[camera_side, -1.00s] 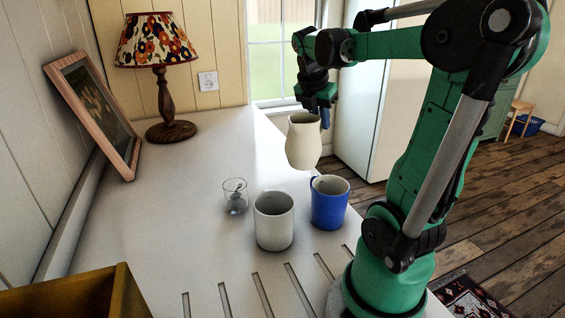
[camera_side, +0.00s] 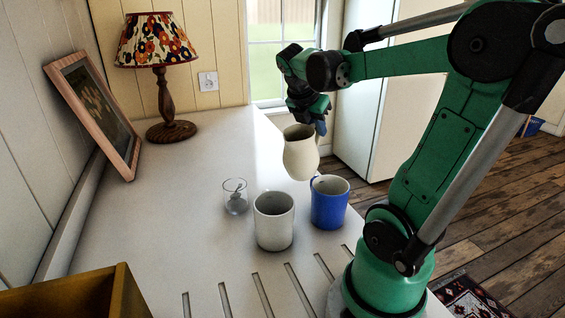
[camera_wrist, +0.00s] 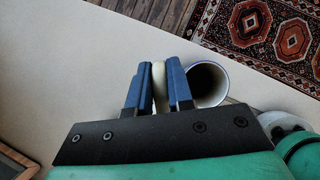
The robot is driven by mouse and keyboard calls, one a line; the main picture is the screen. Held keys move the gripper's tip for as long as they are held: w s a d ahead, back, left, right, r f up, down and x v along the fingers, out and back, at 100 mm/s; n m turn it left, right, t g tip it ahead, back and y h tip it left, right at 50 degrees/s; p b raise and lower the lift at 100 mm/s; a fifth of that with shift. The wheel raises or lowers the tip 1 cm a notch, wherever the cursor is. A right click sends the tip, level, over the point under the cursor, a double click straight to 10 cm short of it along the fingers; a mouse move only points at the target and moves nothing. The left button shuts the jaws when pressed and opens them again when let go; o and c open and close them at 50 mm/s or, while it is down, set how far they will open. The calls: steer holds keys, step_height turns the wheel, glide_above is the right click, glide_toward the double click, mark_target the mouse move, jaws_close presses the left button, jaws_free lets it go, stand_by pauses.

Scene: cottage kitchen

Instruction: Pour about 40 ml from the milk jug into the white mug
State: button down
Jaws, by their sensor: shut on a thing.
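The cream milk jug (camera_side: 301,155) hangs in the air above the counter in the side view, tilted a little to the left. My gripper (camera_side: 319,128) is shut on it. In the wrist view my gripper (camera_wrist: 159,88) shows two blue fingers with a pale strip of the jug (camera_wrist: 160,85) between them. The white mug (camera_side: 274,224) stands upright on the counter, in front of and left of the jug. The jug's mouth is not over it. The jug's contents are hidden, and I cannot tell what is inside the mug.
A blue mug (camera_side: 329,204) stands right of the white mug, just below the jug. A clear glass (camera_side: 235,197) with something grey inside stands to the left. A lamp (camera_side: 160,75) and a picture frame (camera_side: 98,112) are further back.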

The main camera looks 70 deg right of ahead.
mark_target(296, 126)
steer(key=shift+w+a+r+g+h, duration=0.15)
steer(key=shift+a+r+h, duration=0.3)
steer(key=shift+a+h, duration=0.15)
steer(key=shift+w+a+r+g+h, duration=0.15)
steer(key=shift+a+r+h, duration=0.25)
steer(key=shift+a+h, duration=0.2)
steer(key=shift+w+a+f+g+h, duration=0.1)
steer(key=shift+w+a+g+h, duration=0.1)
steer(key=shift+a+h, duration=0.55)
steer(key=shift+w+a+f+g+h, duration=0.1)
steer(key=shift+w+a+h, duration=0.1)
steer(key=shift+a+h, duration=0.55)
steer(key=shift+w+a+g+h, duration=0.15)
steer(key=shift+a+g+h, duration=0.15)
steer(key=shift+a+h, duration=0.55)
steer(key=shift+a+r+h, duration=0.35)
steer(key=shift+r+h, duration=0.15)
steer(key=shift+h, duration=0.35)
steer(key=shift+w+a+f+g+h, duration=0.25)
steer(key=shift+a+h, duration=0.2)
steer(key=shift+h, duration=0.35)
steer(key=shift+d, duration=0.35)
steer(key=shift+x, duration=0.8)
steer(key=shift+r, duration=0.1)
